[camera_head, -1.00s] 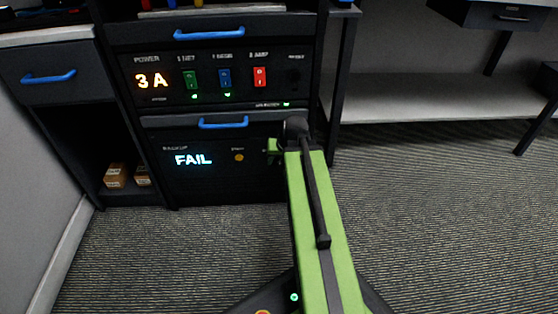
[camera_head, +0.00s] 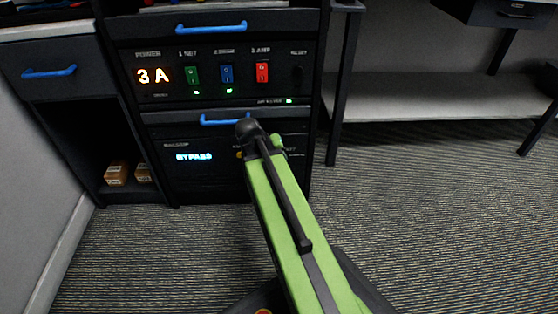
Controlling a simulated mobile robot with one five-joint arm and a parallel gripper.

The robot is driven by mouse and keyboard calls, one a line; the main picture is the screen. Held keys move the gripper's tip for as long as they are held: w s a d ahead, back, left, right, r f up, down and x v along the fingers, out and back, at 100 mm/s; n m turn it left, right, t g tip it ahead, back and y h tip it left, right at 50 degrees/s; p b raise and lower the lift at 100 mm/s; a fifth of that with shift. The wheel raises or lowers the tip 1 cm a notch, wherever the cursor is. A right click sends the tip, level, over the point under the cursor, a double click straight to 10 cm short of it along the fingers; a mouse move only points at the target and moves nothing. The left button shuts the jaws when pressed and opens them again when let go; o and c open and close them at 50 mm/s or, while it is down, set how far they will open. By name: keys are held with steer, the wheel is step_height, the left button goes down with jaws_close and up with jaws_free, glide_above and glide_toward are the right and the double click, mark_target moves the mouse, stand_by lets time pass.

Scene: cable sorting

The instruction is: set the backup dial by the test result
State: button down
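The backup panel (camera_head: 190,178) is the lower front of the dark cabinet. Its lit display (camera_head: 194,157) reads "BYPASS". A yellow round button (camera_head: 239,154) shows only as a sliver at the left edge of my arm. The backup dial is not visible; my arm covers part of the panel. My arm reaches to this panel. A small green part at its far end (camera_head: 277,141) sticks out to the right of the dark joint; my gripper's fingers are hidden, and whether they touch anything cannot be seen.
The power panel (camera_head: 150,96) above reads "3 A", with green (camera_head: 192,75), blue (camera_head: 227,73) and red (camera_head: 262,72) switches. A blue drawer handle (camera_head: 224,119) lies between the panels. Small boxes (camera_head: 117,174) sit on the left shelf. Carpet (camera_head: 420,220) is clear at right.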

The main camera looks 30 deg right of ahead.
steer(key=shift+s, duration=0.15)
stand_by(0.4)
steer(key=c, duration=1.2)
jaws_free()
steer(key=shift+o, duration=1.4)
steer(key=p+v, duration=1.4)
steer(key=v, duration=0.3)
steer(key=shift+w+a, duration=0.3)
steer(key=shift+a, duration=0.05)
steer(key=shift+r, duration=0.1)
